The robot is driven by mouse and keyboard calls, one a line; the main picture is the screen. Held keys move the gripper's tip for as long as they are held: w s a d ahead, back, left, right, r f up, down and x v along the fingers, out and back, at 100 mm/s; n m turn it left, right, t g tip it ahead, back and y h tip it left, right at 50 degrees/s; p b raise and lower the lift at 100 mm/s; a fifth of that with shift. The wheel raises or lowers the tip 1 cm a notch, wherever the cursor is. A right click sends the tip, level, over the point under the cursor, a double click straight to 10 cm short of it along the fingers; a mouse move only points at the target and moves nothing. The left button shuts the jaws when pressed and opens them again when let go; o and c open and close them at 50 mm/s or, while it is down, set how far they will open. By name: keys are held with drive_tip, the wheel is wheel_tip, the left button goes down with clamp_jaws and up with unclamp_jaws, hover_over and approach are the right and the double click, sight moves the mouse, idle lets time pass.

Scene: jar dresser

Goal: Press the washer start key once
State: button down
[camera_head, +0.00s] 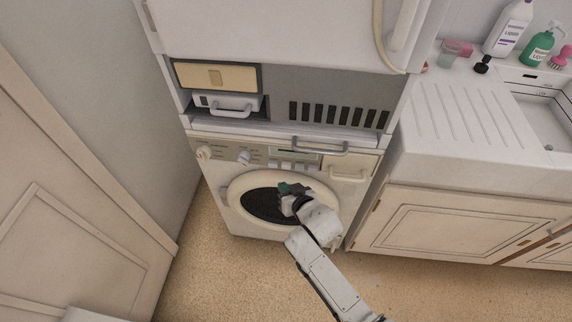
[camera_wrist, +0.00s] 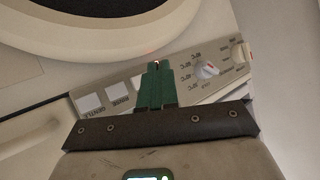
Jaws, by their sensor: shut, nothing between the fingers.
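The white washer (camera_head: 225,205) stands below a white unit, its round dark door facing me. Its control panel (camera_head: 225,150) runs along the top, with knobs, a display and a row of keys. In the wrist view the panel (camera_wrist: 215,92) crosses the picture at a slant, with pale square keys (camera_wrist: 89,103) labelled on the left. My gripper (camera_head: 290,188) is in front of the door's upper part in the head view. In the wrist view its green fingers (camera_wrist: 155,68) are together and empty, covering part of the panel. I cannot make out the start key; contact is unclear.
A knob (camera_wrist: 207,70) with a red mark is right of the fingers in the wrist view. A handle bar (camera_head: 320,149) juts out above the panel. A sink counter (camera_head: 470,125) with bottles stands at right, a panelled door (camera_head: 70,215) at left.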

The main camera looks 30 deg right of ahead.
sight(286, 166)
drive_tip(key=shift+w+d, duration=0.55)
drive_tip(key=shift+w, duration=0.25)
drive_tip(key=shift+w+d, duration=0.55)
drive_tip(key=shift+w, duration=0.2)
idle(0.9)
drive_tip(key=shift+w+d+b, duration=0.25)
drive_tip(key=shift+w+b, duration=0.05)
drive_tip(key=shift+w, duration=0.05)
drive_tip(key=shift+w+d+b, duration=0.2)
drive_tip(key=shift+w+b, duration=0.1)
idle(0.6)
idle(0.4)
drive_tip(key=shift+s+a+p, duration=0.45)
drive_tip(key=shift+s+p, duration=0.15)
drive_tip(key=shift+s, duration=0.1)
